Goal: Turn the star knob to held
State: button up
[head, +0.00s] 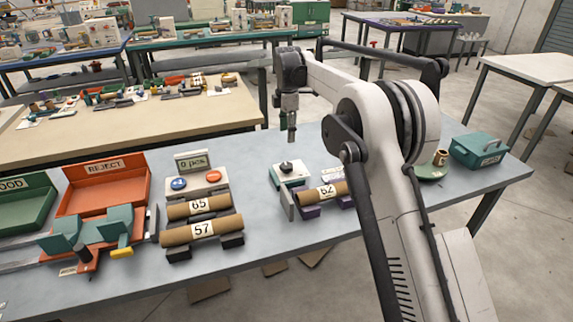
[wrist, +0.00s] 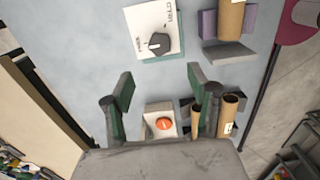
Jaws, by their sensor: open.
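The star knob (wrist: 158,43) is dark and sits on a white-topped control box with a green edge (wrist: 170,15) in the wrist view. Its printed labels are too small to read surely, and I cannot tell its setting. In the head view the knob (head: 287,166) shows small on the box near the middle of the table. My gripper (wrist: 160,86) is open and empty, its two green-padded fingers spread wide. In the head view my gripper (head: 291,135) points down above and behind the control box, apart from the knob.
A cradle with cardboard tube 62 (head: 330,192) stands right beside the control box. A counter unit (head: 193,162) with blue and orange buttons, and tubes 65 (head: 198,206) and 57 (head: 201,229), are to the left. The orange reject bin (head: 105,187) is further left.

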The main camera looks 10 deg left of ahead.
aim_at(287, 165)
notch_tip(287, 165, down, 14)
jog(key=shift+a+f, duration=0.1)
dwell(0.5)
jog(key=shift+c, duration=0.5)
jog(key=c, duration=1)
jog(key=shift+c, duration=0.2)
